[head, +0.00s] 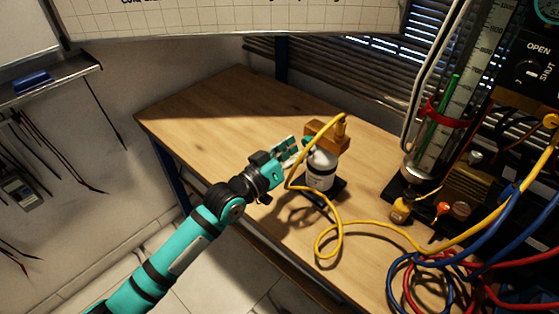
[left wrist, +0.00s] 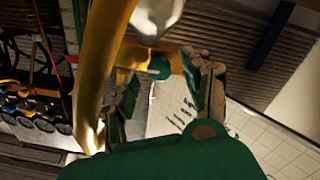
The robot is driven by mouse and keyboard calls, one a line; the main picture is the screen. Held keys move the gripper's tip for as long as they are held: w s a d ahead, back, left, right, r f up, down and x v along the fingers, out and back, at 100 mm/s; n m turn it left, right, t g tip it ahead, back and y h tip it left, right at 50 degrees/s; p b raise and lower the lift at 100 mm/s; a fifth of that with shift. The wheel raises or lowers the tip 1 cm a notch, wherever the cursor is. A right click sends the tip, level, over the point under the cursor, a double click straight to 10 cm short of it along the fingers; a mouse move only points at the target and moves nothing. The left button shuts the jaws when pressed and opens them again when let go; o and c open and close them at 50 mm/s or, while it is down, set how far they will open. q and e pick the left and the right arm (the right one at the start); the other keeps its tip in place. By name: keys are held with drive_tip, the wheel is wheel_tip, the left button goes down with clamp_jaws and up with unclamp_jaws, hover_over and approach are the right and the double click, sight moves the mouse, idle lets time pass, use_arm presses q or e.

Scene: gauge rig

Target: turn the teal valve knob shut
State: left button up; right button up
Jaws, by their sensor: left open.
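The teal valve knob (head: 306,141) sticks out of the left side of a brass block (head: 326,136) on top of a white bottle (head: 321,171) on the wooden bench. Only a little of it shows in the head view. In the left wrist view the knob (left wrist: 160,68) shows between my two fingers, in front of the brass block. My left gripper (head: 290,151) is open beside the knob. Its fingers (left wrist: 165,88) stand apart on either side; I cannot tell whether either touches the knob. My right gripper is in neither view.
A yellow hose (head: 330,225) loops from the block down past the bottle, close to my left gripper. It crosses large in the left wrist view (left wrist: 101,65). A glass column (head: 449,95) and blue and red hoses stand right. The bench's left part (head: 215,110) is clear.

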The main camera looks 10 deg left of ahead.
use_arm(q)
drive_tip(key=v, duration=0.9)
drive_tip(key=s+a+f+g+y, duration=0.5)
drive_tip(key=s+a+f, duration=0.3)
drive_tip(key=s, duration=0.5)
drive_tip(key=s+a+f+g+y, duration=0.55)
drive_tip(key=s+f, duration=0.45)
drive_tip(key=s, duration=0.2)
wheel_tip(320, 180, down, 27)
drive_tip(key=s+g, duration=0.2)
drive_tip(key=s, duration=0.1)
drive_tip(key=s+a+f, duration=0.2)
drive_tip(key=s+f, duration=1.3)
drive_tip(key=s, duration=0.1)
drive_tip(key=shift+a+f+g, duration=0.25)
drive_tip(key=shift+a+g, duration=0.1)
drive_tip(key=shift+a, duration=0.05)
